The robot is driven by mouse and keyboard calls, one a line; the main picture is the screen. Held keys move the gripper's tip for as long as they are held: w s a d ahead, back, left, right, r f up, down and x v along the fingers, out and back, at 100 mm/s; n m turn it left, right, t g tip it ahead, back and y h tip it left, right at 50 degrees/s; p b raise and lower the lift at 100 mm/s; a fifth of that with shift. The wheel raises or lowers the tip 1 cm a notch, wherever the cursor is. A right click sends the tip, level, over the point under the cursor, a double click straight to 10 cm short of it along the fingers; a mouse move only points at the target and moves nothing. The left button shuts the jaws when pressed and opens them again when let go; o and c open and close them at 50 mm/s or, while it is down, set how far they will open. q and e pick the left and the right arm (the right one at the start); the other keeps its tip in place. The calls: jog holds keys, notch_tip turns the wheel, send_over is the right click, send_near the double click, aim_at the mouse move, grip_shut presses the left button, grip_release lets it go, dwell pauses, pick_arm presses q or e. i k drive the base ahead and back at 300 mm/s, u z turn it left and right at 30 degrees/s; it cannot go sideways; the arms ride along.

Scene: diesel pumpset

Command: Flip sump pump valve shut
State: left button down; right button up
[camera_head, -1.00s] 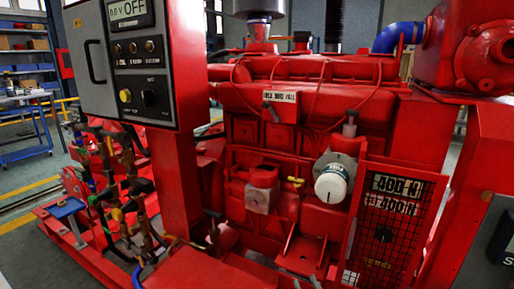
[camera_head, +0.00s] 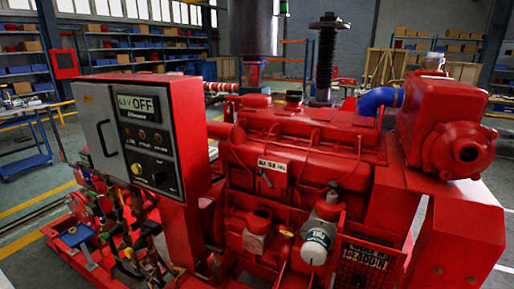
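A red diesel pumpset (camera_head: 300,170) fills the middle of the view. A small yellow lever (camera_head: 286,234) sits low on the engine's side, between a red capped housing (camera_head: 255,238) and a white filter (camera_head: 317,243). Brass pipes and small valves (camera_head: 120,225) crowd the frame at the lower left, below the control box. I cannot tell which of these is the sump pump valve or how its handle is set. Neither of my grippers is in view.
A grey control box (camera_head: 140,130) reading "OFF" hangs at the left on a red post. A red guard panel (camera_head: 368,265) stands at the lower right. A blue hose (camera_head: 380,99) tops the engine.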

aim_at(172, 266)
jog(key=z, duration=0.05)
jog(key=k, duration=0.5)
jog(key=u, duration=1)
jog(key=i, duration=1.3)
jog(key=z, duration=1.15)
